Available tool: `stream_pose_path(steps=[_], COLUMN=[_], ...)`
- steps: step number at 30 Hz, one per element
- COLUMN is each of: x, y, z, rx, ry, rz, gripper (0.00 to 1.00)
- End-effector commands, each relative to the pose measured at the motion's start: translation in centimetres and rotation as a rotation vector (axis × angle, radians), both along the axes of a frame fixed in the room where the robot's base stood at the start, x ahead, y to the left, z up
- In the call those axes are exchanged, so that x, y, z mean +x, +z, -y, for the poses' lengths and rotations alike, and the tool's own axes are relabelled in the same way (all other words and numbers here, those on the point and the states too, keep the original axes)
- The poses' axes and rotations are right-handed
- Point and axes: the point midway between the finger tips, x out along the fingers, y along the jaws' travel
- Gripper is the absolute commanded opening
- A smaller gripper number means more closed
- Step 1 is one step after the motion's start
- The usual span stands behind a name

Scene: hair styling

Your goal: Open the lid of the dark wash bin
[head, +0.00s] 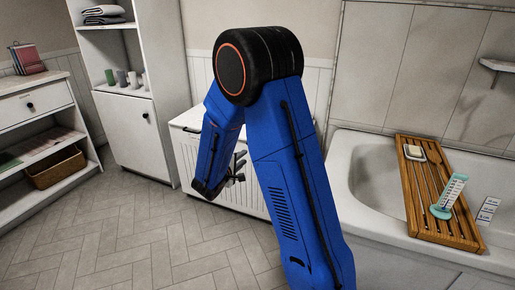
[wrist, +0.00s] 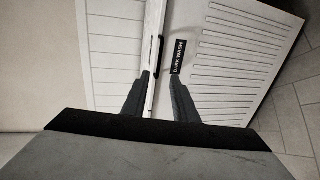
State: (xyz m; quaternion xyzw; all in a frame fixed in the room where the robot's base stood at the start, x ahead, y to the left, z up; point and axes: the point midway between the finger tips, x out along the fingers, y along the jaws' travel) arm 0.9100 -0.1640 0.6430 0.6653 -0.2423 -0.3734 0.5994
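The dark wash bin (head: 188,155) is a white slatted bin against the back wall, partly hidden behind my blue arm. Its lid (head: 192,117) looks shut. In the wrist view, the slatted front (wrist: 235,65) bears a black label (wrist: 179,57) reading "DARK WASH". A dark bar handle (wrist: 160,50) sits along the pale lid edge beside the label. My gripper (wrist: 161,76) is open, with its fingers apart and pointing toward the handle. The handle lies just beyond the gap between the fingertips; contact cannot be told. In the head view my gripper (head: 238,170) is in front of the bin.
A bathtub (head: 370,165) with a wooden tray (head: 420,205) across it stands to the right. A white cabinet (head: 130,125) stands left of the bin, and a shelf unit (head: 40,110) with a basket (head: 55,167) is farther left. The tiled floor (head: 120,230) in front is clear.

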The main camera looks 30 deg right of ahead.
Motion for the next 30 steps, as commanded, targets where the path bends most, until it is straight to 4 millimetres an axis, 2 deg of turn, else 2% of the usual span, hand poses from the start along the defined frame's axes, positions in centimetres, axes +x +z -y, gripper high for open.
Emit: stream_pose_path(steps=[5, 24, 30], x=[1.2, 7.9, 9.4], y=[-0.5, -2.8, -3.3], z=[1.8, 10.5, 12.4], rx=[-0.001, 0.001, 0.001], ry=[-0.004, -0.005, -0.004], rz=[-0.001, -0.001, -0.001], gripper=[0.26, 0.26, 0.26])
